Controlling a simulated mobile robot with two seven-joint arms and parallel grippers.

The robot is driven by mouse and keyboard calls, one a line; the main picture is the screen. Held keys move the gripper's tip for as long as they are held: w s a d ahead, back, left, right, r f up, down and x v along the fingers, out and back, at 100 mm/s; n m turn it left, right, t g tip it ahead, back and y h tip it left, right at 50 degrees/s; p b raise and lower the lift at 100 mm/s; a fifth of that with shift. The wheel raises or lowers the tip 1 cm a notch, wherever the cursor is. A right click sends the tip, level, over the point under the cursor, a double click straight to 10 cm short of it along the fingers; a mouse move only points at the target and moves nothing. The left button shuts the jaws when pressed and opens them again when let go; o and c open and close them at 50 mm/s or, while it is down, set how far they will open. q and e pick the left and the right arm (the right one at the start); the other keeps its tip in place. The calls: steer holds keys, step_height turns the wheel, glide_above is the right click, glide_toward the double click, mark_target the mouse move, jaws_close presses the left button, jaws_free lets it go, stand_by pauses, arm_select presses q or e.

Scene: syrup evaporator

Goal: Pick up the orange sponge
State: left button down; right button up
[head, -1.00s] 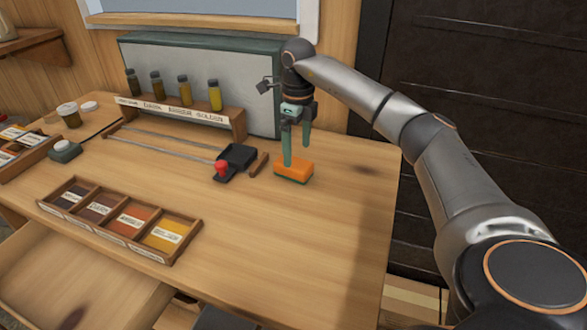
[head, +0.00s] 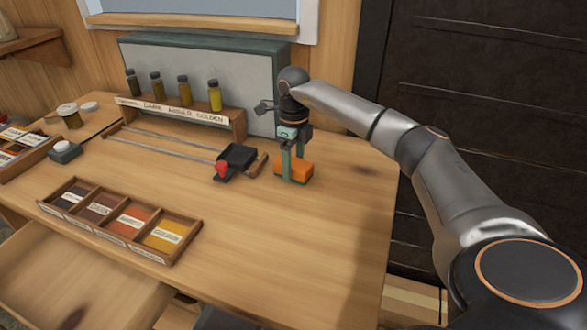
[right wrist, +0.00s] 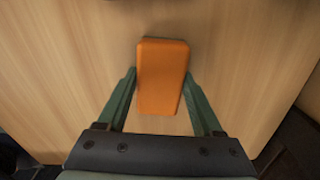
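The orange sponge (head: 302,168) lies on the wooden table, right of the dark scoop-like tool, with a green underside just showing. My right gripper (head: 293,168) points straight down, with one green finger on each side of the sponge. In the right wrist view the sponge (right wrist: 162,75) sits lengthwise between the fingers (right wrist: 161,75), and both fingertips appear to touch its long sides. The sponge still appears to rest on the table. My left gripper is not in view.
A labelled wooden rack (head: 190,112) with several small bottles stands behind. A tray of coloured compartments (head: 185,250) is at the front left. A red-knobbed black tool (head: 237,157) lies close left of the sponge. The table (head: 310,250) in front is clear.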

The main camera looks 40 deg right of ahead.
steer(key=c, duration=0.9)
